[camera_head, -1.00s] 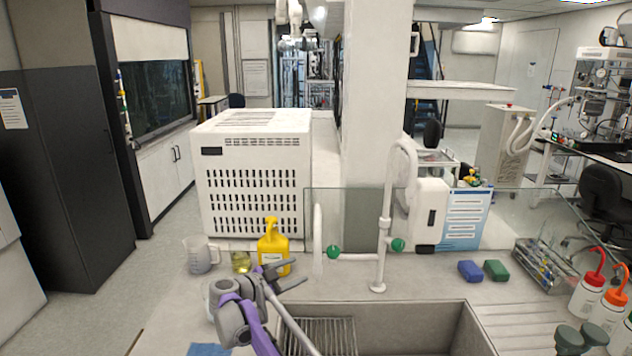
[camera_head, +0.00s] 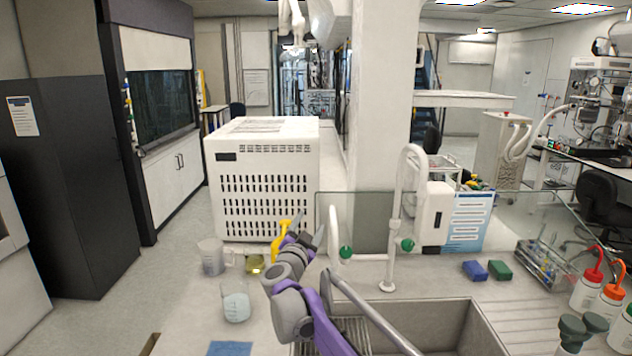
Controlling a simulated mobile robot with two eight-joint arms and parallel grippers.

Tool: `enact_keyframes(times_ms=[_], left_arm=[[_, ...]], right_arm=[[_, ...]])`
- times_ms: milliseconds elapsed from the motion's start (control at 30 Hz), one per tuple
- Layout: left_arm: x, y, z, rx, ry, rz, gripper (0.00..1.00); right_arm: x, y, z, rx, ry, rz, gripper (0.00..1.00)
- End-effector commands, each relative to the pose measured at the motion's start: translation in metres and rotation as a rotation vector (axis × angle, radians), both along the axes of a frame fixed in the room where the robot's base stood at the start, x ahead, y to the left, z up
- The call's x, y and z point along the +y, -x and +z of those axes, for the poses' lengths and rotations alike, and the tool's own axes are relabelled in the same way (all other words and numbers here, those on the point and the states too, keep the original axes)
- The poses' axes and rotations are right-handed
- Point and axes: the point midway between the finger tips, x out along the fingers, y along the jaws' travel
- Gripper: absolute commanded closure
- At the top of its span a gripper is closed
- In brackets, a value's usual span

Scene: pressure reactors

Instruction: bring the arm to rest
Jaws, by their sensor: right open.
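My right arm, purple and grey, reaches up from the bottom centre over the sink's left end. Its gripper (camera_head: 308,232) is raised, with its two dark fingers apart and nothing seen between them. The fingers overlap the view of a yellow bottle (camera_head: 279,243), which stands behind and is partly hidden. My left gripper is not in view.
A beaker of pale liquid (camera_head: 236,303), a clear jug (camera_head: 212,258) and a blue mat (camera_head: 230,348) are on the counter left of the arm. The sink (camera_head: 455,325) and white taps (camera_head: 392,230) are to the right. A white vented box (camera_head: 265,180) stands behind.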

Motion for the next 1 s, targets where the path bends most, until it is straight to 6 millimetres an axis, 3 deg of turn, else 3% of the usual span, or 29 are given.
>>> enact_keyframes(times_ms=[33,167,267,367,467,800,1000], left_arm=[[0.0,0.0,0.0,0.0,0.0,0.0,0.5],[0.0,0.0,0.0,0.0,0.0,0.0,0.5],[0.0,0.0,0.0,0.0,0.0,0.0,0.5],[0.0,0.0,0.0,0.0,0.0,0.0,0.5],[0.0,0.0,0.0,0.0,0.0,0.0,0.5],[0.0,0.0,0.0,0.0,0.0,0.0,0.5],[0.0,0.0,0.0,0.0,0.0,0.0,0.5]], right_arm=[[-0.01,0.011,0.014,-0.004,0.028,0.062,0.33],[-0.02,0.046,0.028,0.026,0.102,0.236,0.33],[-0.029,0.083,0.023,0.089,0.163,0.354,0.33],[-0.04,0.128,0.004,0.185,0.22,0.457,0.33],[-0.056,0.178,-0.027,0.31,0.273,0.534,0.33],[-0.136,0.373,-0.176,0.849,0.381,0.598,0.33],[-0.177,0.46,-0.241,1.097,0.391,0.535,0.33]])
